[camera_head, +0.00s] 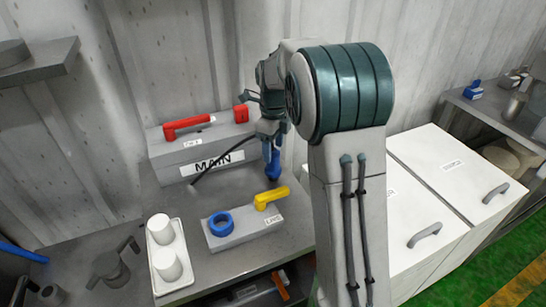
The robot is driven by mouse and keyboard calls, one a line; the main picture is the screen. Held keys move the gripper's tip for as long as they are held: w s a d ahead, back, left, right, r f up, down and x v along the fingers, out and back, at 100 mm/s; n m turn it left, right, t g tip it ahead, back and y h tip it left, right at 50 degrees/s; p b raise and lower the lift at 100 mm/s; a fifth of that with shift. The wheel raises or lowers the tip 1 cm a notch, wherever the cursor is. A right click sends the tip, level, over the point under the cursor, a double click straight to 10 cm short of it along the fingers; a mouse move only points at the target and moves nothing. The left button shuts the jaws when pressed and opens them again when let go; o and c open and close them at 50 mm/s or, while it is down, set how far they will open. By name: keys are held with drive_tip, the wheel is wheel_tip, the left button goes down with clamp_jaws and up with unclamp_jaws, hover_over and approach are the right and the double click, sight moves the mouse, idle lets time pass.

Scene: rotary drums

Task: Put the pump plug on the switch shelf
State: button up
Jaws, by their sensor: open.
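My gripper (268,134) is at the right end of the grey box labelled MAIN, pointing down, with its jaws open. A blue upright piece (271,160) shows just below the gripper. I cannot tell whether it is the pump plug or a lever, or whether the fingers touch it. A black cable (215,165) runs across the front of the MAIN box (165,155) up toward the gripper. Red levers (188,124) sit on top of this box. A grey wall shelf (38,66) is at the upper left; no label on it is readable.
A low grey box (240,237) carries a blue ring (220,223) and a yellow lever (271,197). A white tray (173,283) with two white cups stands left of it. A grey metal pot (110,268) is farther left. White cabinets (440,180) stand to the right.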

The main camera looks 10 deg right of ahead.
wheel_tip(320, 180, up, 7)
drive_tip(key=shift+s+r, duration=0.2)
drive_tip(key=shift+r, duration=0.05)
drive_tip(key=s+f+n+t, duration=0.1)
drive_tip(key=s+f+n, duration=0.1)
drive_tip(key=s+n, duration=1)
drive_tip(key=s+f+n+t, duration=0.2)
drive_tip(key=s+n, duration=1.1)
drive_tip(key=s, duration=0.2)
drive_tip(key=shift+s+n, duration=0.25)
drive_tip(key=shift+n, duration=0.05)
